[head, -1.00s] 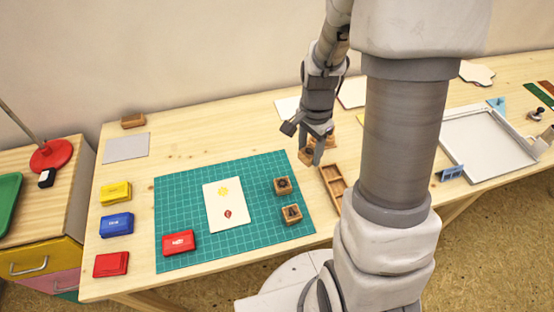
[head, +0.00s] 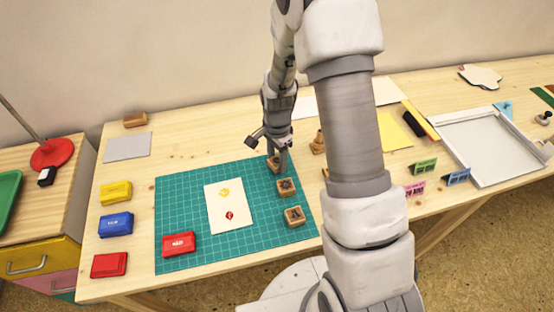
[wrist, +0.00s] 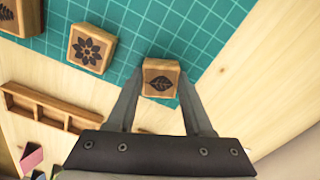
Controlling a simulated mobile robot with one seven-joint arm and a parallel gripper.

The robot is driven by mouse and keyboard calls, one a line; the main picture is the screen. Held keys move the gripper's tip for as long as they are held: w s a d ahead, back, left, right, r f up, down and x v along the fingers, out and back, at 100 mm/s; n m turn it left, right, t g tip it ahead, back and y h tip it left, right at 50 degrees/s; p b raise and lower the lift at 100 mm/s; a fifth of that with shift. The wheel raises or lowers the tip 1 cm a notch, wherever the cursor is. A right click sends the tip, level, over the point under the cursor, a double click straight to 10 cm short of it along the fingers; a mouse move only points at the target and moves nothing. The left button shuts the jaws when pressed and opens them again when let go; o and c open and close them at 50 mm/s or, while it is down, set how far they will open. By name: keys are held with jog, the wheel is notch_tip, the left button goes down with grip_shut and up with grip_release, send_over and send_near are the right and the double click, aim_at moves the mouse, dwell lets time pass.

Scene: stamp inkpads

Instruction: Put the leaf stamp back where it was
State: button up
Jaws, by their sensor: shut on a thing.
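The leaf stamp (wrist: 161,80) is a wooden block with a dark leaf picture on top, seen in the wrist view between the two fingers. My gripper (head: 277,163) is shut on it at the back right corner of the green cutting mat (head: 180,190). In the head view the stamp (head: 273,164) is partly hidden by the fingers. The flower stamp (wrist: 92,48) stands beside it on the mat, apart from it; it also shows in the head view (head: 289,187). I cannot tell whether the leaf stamp touches the mat.
A third stamp (head: 294,216) stands on the mat's right side. A card (head: 230,205) with yellow and red prints and a red inkpad (head: 179,244) lie on the mat. A wooden divided tray (wrist: 42,108) lies off the mat. Bare table lies behind the mat.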

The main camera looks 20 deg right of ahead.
jog(key=shift+r, duration=0.1)
jog(key=o, duration=0.7)
jog(key=shift+f, duration=0.25)
jog(key=shift+c, duration=0.2)
jog(key=o, duration=0.5)
jog(key=shift+c, duration=0.2)
jog(key=shift+r, duration=0.1)
notch_tip(320, 180, up, 12)
jog(key=p, duration=0.2)
notch_tip(320, 180, up, 14)
jog(key=n+t, duration=0.3)
jog(key=n, duration=0.3)
send_over(277, 160)
jog(key=s, duration=0.8)
jog(key=s+r+n+t, duration=0.1)
jog(key=s+r+n, duration=0.2)
jog(key=s, duration=0.3)
jog(key=s+r+n+t, duration=0.1)
jog(key=s+r+n, duration=0.2)
jog(key=s, duration=0.3)
jog(key=shift+s+r+n+t, duration=0.3)
jog(key=shift+r+n, duration=0.1)
jog(key=shift+n, duration=0.4)
